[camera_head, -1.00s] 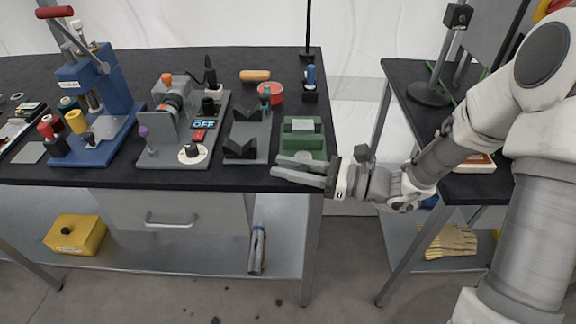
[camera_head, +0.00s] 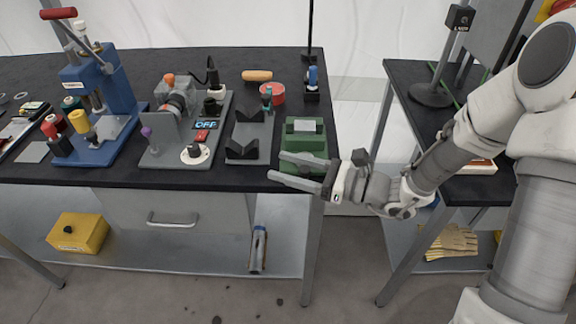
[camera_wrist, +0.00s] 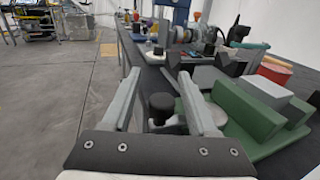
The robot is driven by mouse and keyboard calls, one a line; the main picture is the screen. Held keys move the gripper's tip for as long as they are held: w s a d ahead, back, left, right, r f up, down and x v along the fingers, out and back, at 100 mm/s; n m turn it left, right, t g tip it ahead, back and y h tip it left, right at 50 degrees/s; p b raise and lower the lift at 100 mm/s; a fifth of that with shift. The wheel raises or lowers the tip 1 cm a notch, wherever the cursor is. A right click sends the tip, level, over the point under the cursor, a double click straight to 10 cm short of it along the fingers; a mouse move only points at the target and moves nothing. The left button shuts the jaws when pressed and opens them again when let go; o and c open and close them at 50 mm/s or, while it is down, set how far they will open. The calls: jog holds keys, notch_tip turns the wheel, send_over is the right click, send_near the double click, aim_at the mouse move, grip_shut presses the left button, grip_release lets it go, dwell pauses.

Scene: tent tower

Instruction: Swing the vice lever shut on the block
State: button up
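The green vice (camera_head: 291,141) stands at the right front corner of the black bench, with a pale grey block (camera_head: 305,126) in it. In the wrist view the vice (camera_wrist: 240,113) and block (camera_wrist: 266,91) lie to the right of my fingers. My gripper (camera_head: 276,166) is at the front edge of the bench, in front of the vice. In the wrist view my gripper (camera_wrist: 160,76) is open, and a dark round knob (camera_wrist: 161,103) shows between its fingers. It looks like the lever's knob; the lever's arm is mostly hidden. I cannot tell whether either finger touches it.
Left of the vice stand grey V-blocks (camera_head: 243,150), a grey motor fixture (camera_head: 170,150) and a blue press (camera_head: 95,120). A red tin (camera_head: 272,95) and a small holder (camera_head: 311,88) stand behind. The floor in front of the bench is clear.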

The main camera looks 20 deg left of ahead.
jog(key=shift+d, duration=0.15)
jog(key=s+d+p, duration=0.1)
jog(key=d+p, duration=0.1)
jog(key=d, duration=1.5)
jog(key=shift+s, duration=0.3)
